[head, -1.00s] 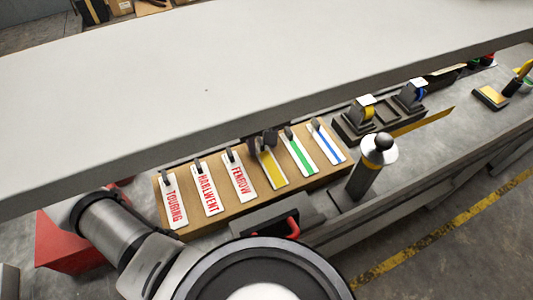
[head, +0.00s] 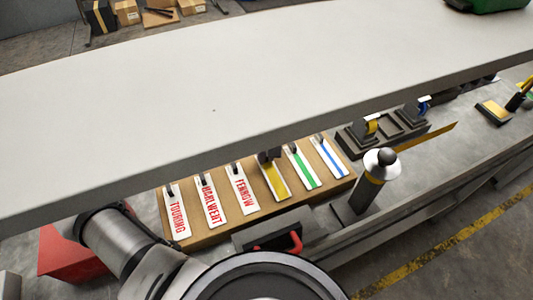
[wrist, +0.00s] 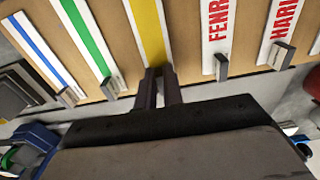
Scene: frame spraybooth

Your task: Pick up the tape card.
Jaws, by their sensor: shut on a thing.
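A card with a yellow stripe (head: 276,183) lies in a row on a brown board (head: 205,237). It also shows in the wrist view (wrist: 152,32). My gripper (head: 268,155) is at the card's upper end, under the grey slab's edge. In the wrist view, my gripper (wrist: 160,76) is shut on the end of the yellow-striped card, with its fingers hiding the tab there. The card still looks in line with its neighbours; I cannot tell whether it is clear of the board.
A green-striped card (head: 302,169) and a blue-striped card (head: 328,156) lie to the right. Red-lettered cards, including FENROW (head: 242,189), lie to the left. The large grey slab (head: 240,100) hangs over the board. A dark post with a white collar (head: 370,178) stands at right.

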